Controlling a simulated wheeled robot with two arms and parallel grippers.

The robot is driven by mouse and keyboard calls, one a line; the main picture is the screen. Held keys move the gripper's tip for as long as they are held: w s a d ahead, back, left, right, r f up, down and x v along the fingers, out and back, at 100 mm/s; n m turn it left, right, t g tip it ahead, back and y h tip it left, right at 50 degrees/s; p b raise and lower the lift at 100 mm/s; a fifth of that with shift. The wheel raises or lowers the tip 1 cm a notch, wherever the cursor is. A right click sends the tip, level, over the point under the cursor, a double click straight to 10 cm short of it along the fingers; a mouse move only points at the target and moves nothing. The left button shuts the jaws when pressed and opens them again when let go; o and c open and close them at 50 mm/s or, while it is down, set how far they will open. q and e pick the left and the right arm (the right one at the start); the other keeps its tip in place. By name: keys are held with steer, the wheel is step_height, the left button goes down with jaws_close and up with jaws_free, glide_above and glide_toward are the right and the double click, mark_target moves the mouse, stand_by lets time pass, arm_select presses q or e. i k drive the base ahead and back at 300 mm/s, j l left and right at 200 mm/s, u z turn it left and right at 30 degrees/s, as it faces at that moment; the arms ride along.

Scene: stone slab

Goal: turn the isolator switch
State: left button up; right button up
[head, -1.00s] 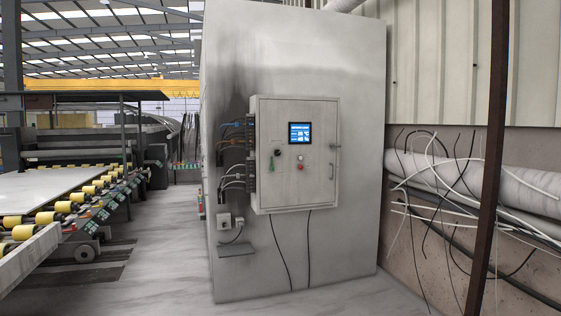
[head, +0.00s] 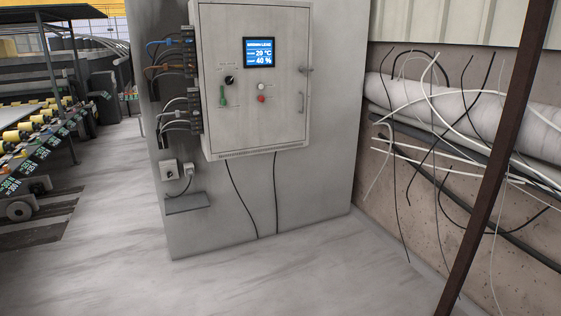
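A light grey control cabinet (head: 255,120) is mounted on a grey wall block ahead of me, with its door closed. On the door, below and left of a lit blue display (head: 259,52), is a black rotary knob (head: 229,79). A green piece (head: 222,96) hangs upright just below the knob. I cannot tell which of these is the isolator switch, nor read the small labels. A white button (head: 261,86) and a red button (head: 261,99) sit to the right. Neither of my grippers shows in the head view.
Cables plug into the cabinet's left side, and two black cables hang below it. A small grey shelf (head: 187,203) juts out at lower left. A brown post (head: 500,160) and loose wires stand at right. The floor (head: 290,270) in front is clear.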

mark_target(229, 79)
steer(key=i, duration=1.35)
steer(key=i+l+u, duration=0.1)
steer(key=i, duration=1.2)
